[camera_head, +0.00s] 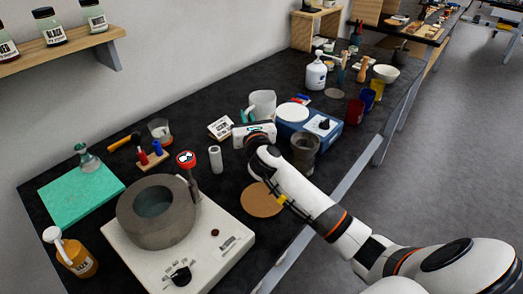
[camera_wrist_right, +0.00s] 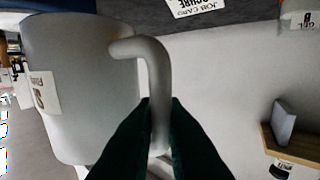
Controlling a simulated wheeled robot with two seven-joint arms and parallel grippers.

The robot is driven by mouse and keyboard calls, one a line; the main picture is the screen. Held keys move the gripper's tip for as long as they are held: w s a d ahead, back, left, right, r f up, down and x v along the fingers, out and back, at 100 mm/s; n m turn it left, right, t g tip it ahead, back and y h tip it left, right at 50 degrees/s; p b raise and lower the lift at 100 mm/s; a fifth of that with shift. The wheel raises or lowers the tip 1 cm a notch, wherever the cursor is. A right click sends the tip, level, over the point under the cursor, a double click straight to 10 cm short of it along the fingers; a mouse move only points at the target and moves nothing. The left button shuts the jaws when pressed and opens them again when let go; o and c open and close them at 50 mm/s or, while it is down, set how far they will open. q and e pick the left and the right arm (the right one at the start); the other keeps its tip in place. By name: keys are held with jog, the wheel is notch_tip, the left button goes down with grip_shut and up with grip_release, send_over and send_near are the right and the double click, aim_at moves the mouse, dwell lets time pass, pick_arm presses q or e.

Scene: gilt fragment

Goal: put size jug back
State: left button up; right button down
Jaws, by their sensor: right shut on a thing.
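The size jug (camera_head: 263,103) is pale grey and translucent, with a handle on its left side in the head view. In the right wrist view the jug (camera_wrist_right: 85,85) fills the left part and carries a white label. My right gripper (camera_wrist_right: 160,125) is shut on the jug's handle, with a dark finger on each side of it. In the head view the right gripper (camera_head: 254,131) is in front of the jug and hides its lower part. I cannot tell whether the jug touches the bench. My left gripper is not in view.
A blue unit with a white round plate (camera_head: 292,112) stands right of the jug, and a dark pot (camera_head: 304,153) in front of it. A job card (camera_head: 221,128) lies to the left. A cork mat (camera_head: 262,200) and a grey round mat (camera_head: 334,93) are bare.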

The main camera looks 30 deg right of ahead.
jog(key=shift+w+d+f+b, duration=0.1)
jog(key=shift+f+b, duration=0.5)
jog(key=shift+f, duration=1.85)
jog(key=shift+w+f+b, duration=0.1)
jog(key=shift+f+b, duration=0.5)
jog(key=shift+f, duration=1.85)
jog(key=shift+s, duration=0.1)
jog(key=shift+f, duration=0.2)
jog(key=c, duration=1.5)
grip_release()
jog(key=shift+r, duration=0.15)
